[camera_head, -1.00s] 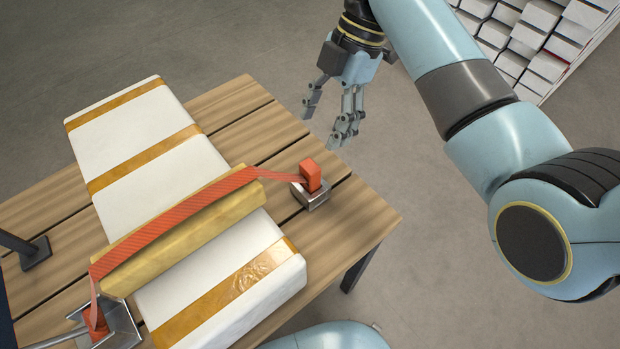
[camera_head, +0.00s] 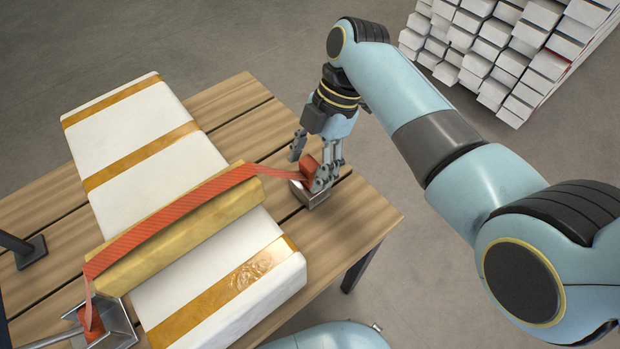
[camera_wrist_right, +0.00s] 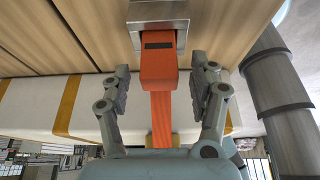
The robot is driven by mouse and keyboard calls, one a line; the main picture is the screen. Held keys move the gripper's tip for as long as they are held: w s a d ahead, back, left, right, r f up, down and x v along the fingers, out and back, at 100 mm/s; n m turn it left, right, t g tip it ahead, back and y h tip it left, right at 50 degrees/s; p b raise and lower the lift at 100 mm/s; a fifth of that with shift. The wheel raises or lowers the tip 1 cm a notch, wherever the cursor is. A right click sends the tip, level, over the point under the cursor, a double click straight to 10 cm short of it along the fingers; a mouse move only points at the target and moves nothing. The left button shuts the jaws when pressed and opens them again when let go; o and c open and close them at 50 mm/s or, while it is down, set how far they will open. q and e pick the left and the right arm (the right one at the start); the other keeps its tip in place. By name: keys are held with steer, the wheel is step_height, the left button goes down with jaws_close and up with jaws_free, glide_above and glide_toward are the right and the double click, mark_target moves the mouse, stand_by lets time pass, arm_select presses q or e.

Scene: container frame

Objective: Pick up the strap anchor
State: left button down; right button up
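The strap anchor (camera_head: 308,167) is an orange block at the right end of the orange strap (camera_head: 180,214). It sits in a small metal bracket (camera_head: 312,199) on the wooden table. My right gripper (camera_head: 309,168) is lowered around it, one finger on each side. In the right wrist view the anchor (camera_wrist_right: 159,65) lies between the two open fingers (camera_wrist_right: 160,85), with a gap on both sides. The strap runs from the anchor toward the gripper's palm in that view. My left gripper is not in view.
A long white package (camera_head: 125,150) with gold tape bands lies on the wooden table (camera_head: 345,235), with a yellow padded bar (camera_head: 225,215) across it under the strap. The strap's other end meets a metal bracket (camera_head: 118,325) at the lower left. White stacked boxes (camera_head: 490,60) stand beyond.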

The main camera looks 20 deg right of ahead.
jaws_close()
steer(key=shift+r, duration=0.15)
stand_by(0.4)
